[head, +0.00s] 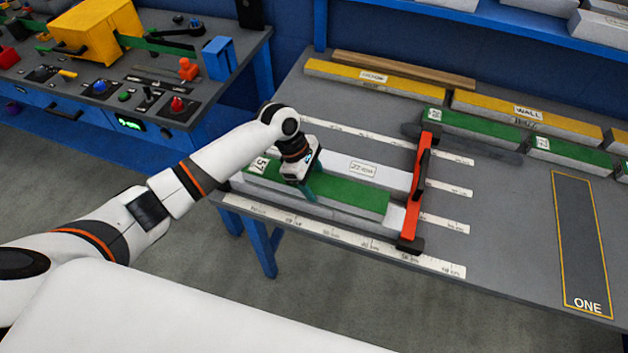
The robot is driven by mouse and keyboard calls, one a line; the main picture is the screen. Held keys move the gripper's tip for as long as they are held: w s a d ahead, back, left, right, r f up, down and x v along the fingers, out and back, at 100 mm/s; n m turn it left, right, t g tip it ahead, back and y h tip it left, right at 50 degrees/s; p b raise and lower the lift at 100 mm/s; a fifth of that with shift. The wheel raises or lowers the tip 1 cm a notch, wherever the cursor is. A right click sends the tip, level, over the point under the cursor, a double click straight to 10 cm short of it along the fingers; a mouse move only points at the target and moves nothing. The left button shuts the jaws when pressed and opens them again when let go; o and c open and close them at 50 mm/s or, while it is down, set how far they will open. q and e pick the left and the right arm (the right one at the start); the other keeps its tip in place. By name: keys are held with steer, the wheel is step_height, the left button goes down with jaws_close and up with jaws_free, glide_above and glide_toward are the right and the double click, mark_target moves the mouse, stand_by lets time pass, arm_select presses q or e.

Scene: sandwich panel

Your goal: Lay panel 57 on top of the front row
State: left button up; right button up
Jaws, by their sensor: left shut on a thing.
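Panel 57 (350,194) is a long green-topped panel with a white "57" label at its left end. It lies lengthwise over the pale front row (398,219), whose end shows past the panel's right end. I cannot tell whether the panel touches the row or hangs just above it. My left gripper (308,190) comes down from above and is shut on panel 57, left of its middle. The gripper hides part of the panel's top. My right gripper is not in view.
A pale panel with a label (364,168) lies just behind. A red-orange bar with black ends (417,190) stands across the right end. White scale strips (330,231) mark the table. Green panels (570,152) and yellow wall panels (500,108) lie behind. The "ONE" rectangle (580,240) is empty.

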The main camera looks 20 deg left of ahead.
arm_select(q)
steer(key=shift+f, duration=0.5)
steer(key=o, duration=1.1)
steer(key=shift+o, duration=0.2)
